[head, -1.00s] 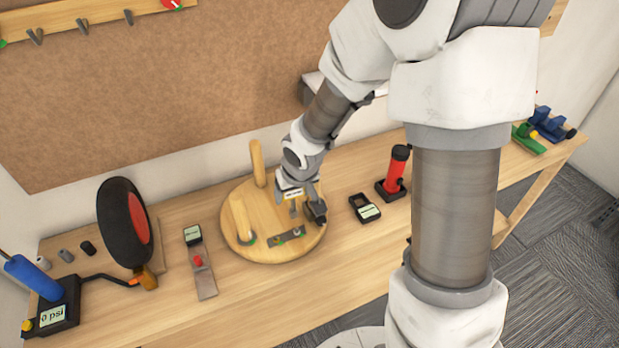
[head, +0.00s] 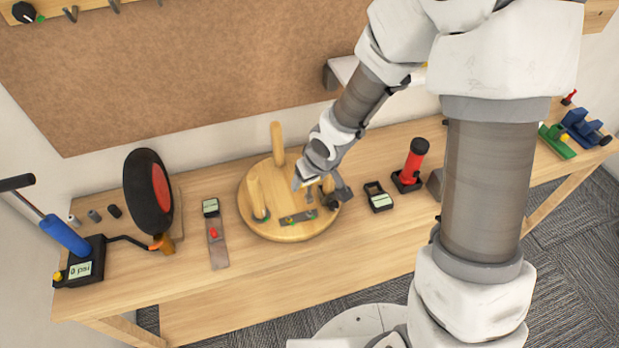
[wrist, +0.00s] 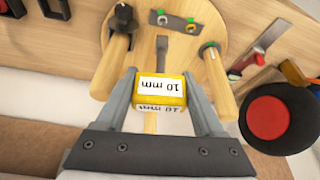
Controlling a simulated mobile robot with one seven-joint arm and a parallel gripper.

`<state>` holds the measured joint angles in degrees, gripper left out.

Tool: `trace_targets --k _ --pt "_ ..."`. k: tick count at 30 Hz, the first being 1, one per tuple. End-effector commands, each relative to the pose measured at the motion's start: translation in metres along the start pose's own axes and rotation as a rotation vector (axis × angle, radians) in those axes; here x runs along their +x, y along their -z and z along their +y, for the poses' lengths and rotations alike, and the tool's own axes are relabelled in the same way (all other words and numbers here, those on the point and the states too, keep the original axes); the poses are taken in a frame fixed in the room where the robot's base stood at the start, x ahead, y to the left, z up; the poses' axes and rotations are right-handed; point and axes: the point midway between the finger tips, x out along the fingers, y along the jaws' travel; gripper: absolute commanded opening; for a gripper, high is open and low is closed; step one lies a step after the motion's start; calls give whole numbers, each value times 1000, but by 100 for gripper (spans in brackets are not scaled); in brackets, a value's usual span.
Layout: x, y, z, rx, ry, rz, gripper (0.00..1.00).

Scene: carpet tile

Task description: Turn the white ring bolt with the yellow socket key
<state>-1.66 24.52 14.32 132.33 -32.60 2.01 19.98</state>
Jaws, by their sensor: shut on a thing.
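The key's grey shank (wrist: 162,52) points at a round wooden board (wrist: 228,20) with upright legs. A grey metal plate (wrist: 176,23) on the board holds two bolts. The left one in the wrist view looks like the white ring bolt (wrist: 162,20); the other has a yellowish ring (wrist: 190,27). The key tip appears short of the plate and apart from both bolts. In the head view my gripper (head: 308,186) is over the board's right part; it largely hides the key.
Wooden legs (head: 277,145) rise from the board, and a black knobbed part (wrist: 124,17) stands at its edge. A black wheel with red centre (head: 150,190) and a blue pump (head: 66,235) are left. A red cylinder (head: 415,160) is right. The bench front is clear.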

Motion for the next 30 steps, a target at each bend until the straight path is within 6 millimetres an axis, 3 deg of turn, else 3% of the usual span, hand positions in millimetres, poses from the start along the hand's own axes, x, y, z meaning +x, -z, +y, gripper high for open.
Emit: trace_targets --k 30 --pt "46 -19 0 -1 0 1 0"
